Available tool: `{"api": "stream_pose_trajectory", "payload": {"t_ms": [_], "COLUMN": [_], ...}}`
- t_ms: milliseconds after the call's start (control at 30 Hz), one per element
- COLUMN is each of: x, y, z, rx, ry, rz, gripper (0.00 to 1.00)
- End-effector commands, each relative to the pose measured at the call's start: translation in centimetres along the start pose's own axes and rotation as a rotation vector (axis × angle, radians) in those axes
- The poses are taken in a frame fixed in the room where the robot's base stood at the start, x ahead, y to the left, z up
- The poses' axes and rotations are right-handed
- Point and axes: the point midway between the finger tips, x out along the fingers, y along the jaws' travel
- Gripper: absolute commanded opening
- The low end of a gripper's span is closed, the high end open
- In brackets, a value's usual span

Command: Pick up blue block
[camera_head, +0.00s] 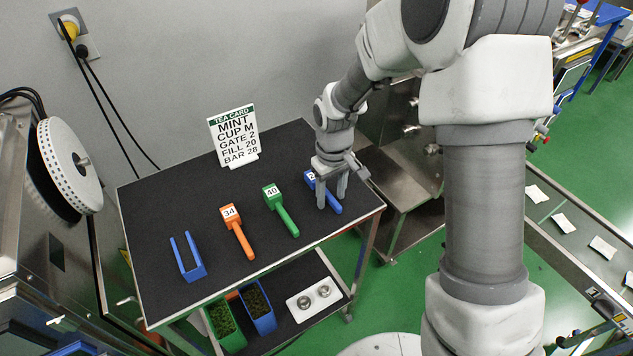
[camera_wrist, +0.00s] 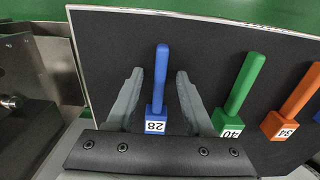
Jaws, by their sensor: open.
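The blue block (camera_head: 334,207) is a bar with a long handle and a thicker head labelled 28, lying on the black table top near its right end. It also shows in the wrist view (camera_wrist: 161,80), its handle pointing away from my gripper. My gripper (camera_head: 331,201) is over it with the fingers pointing down. In the wrist view my gripper (camera_wrist: 157,75) is open, one finger on each side of the blue block, with a gap visible on both sides. In the head view the gripper hides part of the block's head.
A green block (camera_head: 284,215) labelled 40 and an orange block (camera_head: 238,232) labelled 34 lie to the left on the black table (camera_head: 180,215). A blue U-shaped holder (camera_head: 188,262) is at the left. A tea card sign (camera_head: 233,137) stands at the back.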

Motion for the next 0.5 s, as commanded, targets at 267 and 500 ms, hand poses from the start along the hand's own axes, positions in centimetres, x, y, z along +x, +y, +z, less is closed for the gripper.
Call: {"api": "stream_pose_trajectory", "payload": {"t_ms": [267,500], "x": [-0.05,-0.07], "y": [0.00,0.00], "z": [-0.02,-0.02], "rx": [0.000,0.000], "ry": [0.000,0.001], "rz": [0.000,0.000], "gripper": [0.18,0.00]}}
